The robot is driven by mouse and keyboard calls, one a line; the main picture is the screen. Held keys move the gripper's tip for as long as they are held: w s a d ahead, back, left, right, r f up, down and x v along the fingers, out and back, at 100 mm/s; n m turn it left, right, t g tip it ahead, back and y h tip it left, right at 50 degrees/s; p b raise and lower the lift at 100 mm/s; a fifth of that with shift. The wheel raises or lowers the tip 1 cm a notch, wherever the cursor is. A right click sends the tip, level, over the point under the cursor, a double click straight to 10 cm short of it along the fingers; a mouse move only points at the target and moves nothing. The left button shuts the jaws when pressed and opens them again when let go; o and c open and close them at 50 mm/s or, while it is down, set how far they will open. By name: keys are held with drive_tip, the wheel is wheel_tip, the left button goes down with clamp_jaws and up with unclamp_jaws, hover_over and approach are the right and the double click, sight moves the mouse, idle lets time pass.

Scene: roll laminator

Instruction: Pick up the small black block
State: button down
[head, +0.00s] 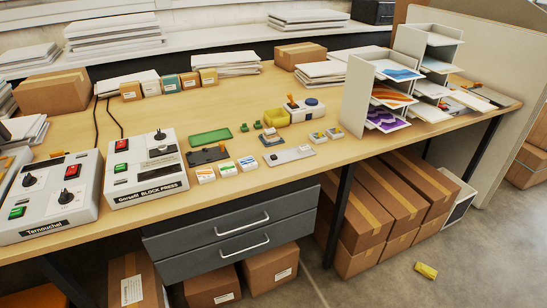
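No separate small black block can be made out with certainty in the head view. A flat dark piece (208,156) lies on the wooden table (300,95), right of the block press (145,168), with a small raised part on it. A small dark item (272,139) lies farther right, behind a grey plate (289,155). Both are too small to tell their exact shape. My gripper is not in view.
A green tray (210,137), a yellow container (276,117) and several small label blocks (227,169) crowd the table's middle. A white sorter (358,98) stands at right, another control box (50,197) at left. Drawers (235,232) hang below the front edge.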

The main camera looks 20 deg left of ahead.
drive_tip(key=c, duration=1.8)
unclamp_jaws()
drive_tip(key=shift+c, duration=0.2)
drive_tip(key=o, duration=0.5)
